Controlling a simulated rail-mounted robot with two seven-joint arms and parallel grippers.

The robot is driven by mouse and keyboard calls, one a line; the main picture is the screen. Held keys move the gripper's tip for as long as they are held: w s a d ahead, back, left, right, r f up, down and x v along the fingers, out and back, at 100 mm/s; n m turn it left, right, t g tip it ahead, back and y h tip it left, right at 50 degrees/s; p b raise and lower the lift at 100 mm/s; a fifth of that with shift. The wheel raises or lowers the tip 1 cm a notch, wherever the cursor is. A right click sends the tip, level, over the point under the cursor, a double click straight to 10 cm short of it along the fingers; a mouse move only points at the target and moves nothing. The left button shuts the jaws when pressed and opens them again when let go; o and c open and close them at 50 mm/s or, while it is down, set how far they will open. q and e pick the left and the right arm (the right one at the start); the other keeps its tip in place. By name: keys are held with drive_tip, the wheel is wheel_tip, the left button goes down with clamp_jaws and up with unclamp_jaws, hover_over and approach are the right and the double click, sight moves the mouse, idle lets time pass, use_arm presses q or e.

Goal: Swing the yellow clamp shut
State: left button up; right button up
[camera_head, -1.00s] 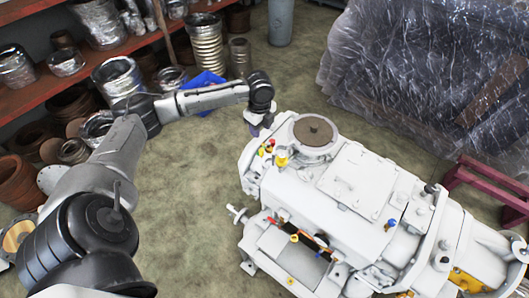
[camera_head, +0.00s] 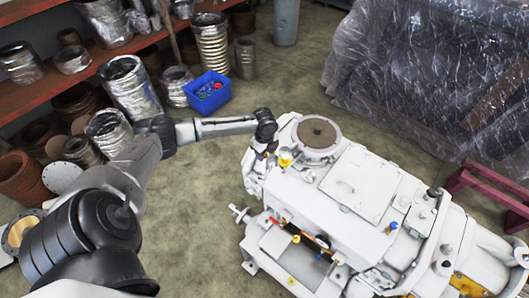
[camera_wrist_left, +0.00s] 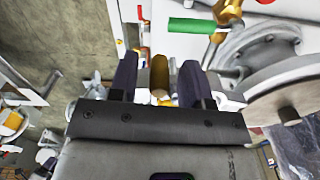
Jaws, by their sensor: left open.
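The yellow clamp is probably the yellow part (camera_head: 285,158) at the near left end of the white machine (camera_head: 345,190), below the round brown-capped flange. My left gripper (camera_head: 268,146) is at that end of the machine, close to the yellow part. In the left wrist view the gripper (camera_wrist_left: 158,80) is open, its two dark fingers apart. A yellow-brown rounded bar (camera_wrist_left: 159,74) shows between the fingers, with gaps on both sides; it may be the clamp's handle. I cannot tell if anything touches it. The clamp's far end is hidden. My right gripper is not in view.
In the left wrist view a green handle (camera_wrist_left: 195,25) is just beyond the fingers, and a round flange (camera_wrist_left: 285,80) is close on the right. A blue bin (camera_head: 208,92) and metal pipes (camera_head: 130,85) stand at the left. Open floor (camera_head: 190,215) lies left of the machine.

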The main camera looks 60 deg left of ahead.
use_arm(q)
drive_tip(key=shift+f, duration=0.25)
clamp_jaws()
idle(0.3)
